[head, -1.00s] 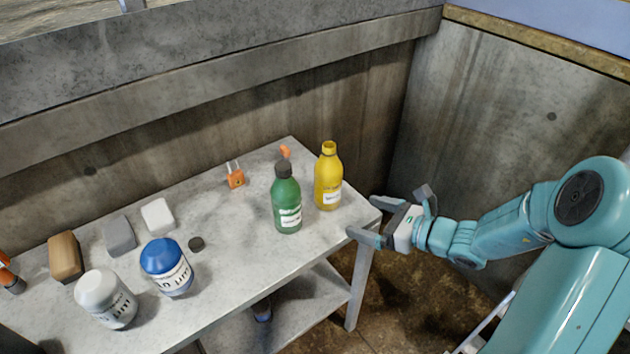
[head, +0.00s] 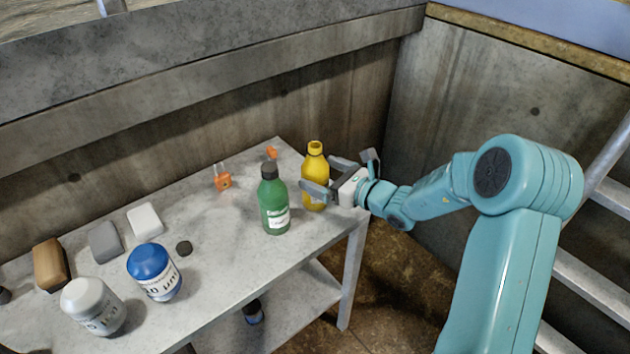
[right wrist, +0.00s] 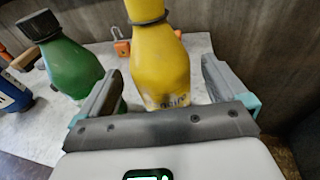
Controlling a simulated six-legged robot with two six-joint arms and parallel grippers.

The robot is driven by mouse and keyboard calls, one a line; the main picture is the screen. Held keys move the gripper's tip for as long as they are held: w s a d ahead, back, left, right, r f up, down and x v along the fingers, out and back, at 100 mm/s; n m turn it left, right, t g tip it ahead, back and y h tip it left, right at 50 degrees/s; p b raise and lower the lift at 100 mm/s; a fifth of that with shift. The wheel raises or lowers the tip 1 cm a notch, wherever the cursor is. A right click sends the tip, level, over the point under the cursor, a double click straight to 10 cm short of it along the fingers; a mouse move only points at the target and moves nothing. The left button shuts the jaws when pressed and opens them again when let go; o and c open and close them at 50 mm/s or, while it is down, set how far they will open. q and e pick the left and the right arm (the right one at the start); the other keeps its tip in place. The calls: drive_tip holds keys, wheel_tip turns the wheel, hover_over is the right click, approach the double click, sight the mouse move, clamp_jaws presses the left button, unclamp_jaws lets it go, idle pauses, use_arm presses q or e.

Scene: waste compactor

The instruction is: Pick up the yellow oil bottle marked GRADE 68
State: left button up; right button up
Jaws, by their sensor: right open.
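The yellow oil bottle (head: 316,172) stands upright near the right end of the table, with its yellow cap on top. In the right wrist view the yellow bottle (right wrist: 159,65) stands between the two open fingers of my right gripper (right wrist: 160,95). Gaps show on both sides of it there. In the head view my right gripper (head: 327,178) reaches in from the right, and one finger crosses in front of the lower bottle. The bottle's label is mostly hidden, and I cannot read its grade. My left gripper is out of view.
A green bottle (head: 273,203) with a dark cap stands just left of the yellow one, close to a finger. An orange padlock (head: 222,182) lies farther back. Blue-topped (head: 153,268) and white (head: 93,306) containers stand at the left. A concrete wall rises behind the table.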

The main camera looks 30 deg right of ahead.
drive_tip(key=x, duration=0.4)
drive_tip(key=shift+w, duration=0.35)
drive_tip(key=shift+r, duration=0.1)
drive_tip(key=c, duration=1.4)
drive_tip(key=shift+r, duration=0.2)
wheel_tip(320, 180, up, 20)
drive_tip(key=p, duration=0.3)
hover_over(309, 167)
drive_tip(key=w+d, duration=0.2)
drive_tip(key=w, duration=0.1)
drive_tip(key=shift+s+f, duration=0.25)
